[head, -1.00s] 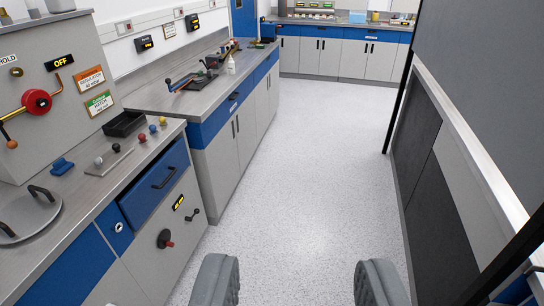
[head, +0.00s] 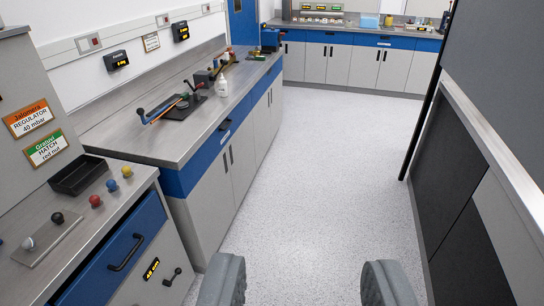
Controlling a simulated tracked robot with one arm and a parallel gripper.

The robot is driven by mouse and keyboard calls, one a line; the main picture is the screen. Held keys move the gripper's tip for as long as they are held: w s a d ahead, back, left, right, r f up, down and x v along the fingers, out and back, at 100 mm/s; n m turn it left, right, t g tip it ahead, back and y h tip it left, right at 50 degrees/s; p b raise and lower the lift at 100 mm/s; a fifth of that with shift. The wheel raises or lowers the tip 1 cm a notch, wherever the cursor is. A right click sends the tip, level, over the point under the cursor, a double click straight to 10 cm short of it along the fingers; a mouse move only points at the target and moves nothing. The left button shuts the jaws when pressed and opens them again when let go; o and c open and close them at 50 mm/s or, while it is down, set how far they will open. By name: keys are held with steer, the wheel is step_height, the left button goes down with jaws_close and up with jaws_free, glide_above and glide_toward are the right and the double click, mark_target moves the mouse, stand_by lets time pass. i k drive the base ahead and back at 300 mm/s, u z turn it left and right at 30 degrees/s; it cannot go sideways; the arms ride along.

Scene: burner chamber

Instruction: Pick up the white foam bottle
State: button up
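The white bottle (head: 223,88) stands upright on the left grey counter (head: 150,137), near its aisle-side edge, beside a dark device. It is small in view and its label cannot be read. My gripper (head: 302,285) is at the bottom of the head view, with two grey fingers wide apart and only floor between them. It is far short of the bottle and to its right.
A black clamp-like device (head: 182,108) lies on the counter just nearer than the bottle. A black tray (head: 77,175) and coloured knobs stand at the near left. A dark partition (head: 455,195) borders the right. The speckled floor (head: 318,170) between is clear.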

mark_target(223, 86)
steer(key=u, duration=0.1)
steer(key=i, duration=1.3)
steer(key=u, duration=0.35)
steer(key=i, duration=1.65)
steer(key=u, duration=0.15)
